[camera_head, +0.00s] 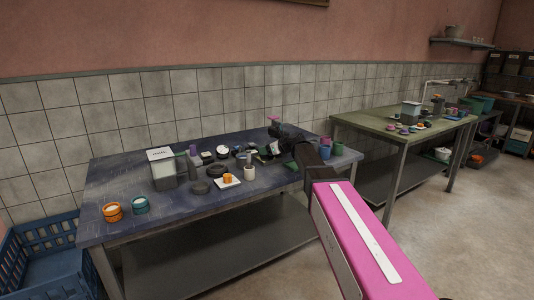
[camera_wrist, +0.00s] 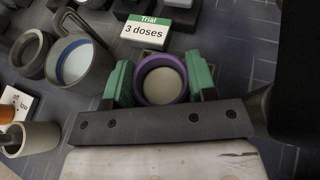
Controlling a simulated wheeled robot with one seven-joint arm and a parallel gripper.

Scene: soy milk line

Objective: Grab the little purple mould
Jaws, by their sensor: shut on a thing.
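The little purple mould (camera_wrist: 162,84) is a round cup with a purple rim and a pale grey inside, seen from above in the wrist view. My gripper (camera_wrist: 160,78) has its two green fingers against the left and right sides of the mould, shut on it. Whether the mould's base touches the table is hard to tell. In the head view my gripper (camera_head: 284,134) is over the right part of the dark blue table (camera_head: 110,190), and the mould cannot be made out there.
A "Trial 3 doses" card (camera_wrist: 147,30) stands just beyond the mould. A grey cup with a blue inside (camera_wrist: 76,62) is close to the left finger. Several cups (camera_head: 325,152) stand at the table's right end.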

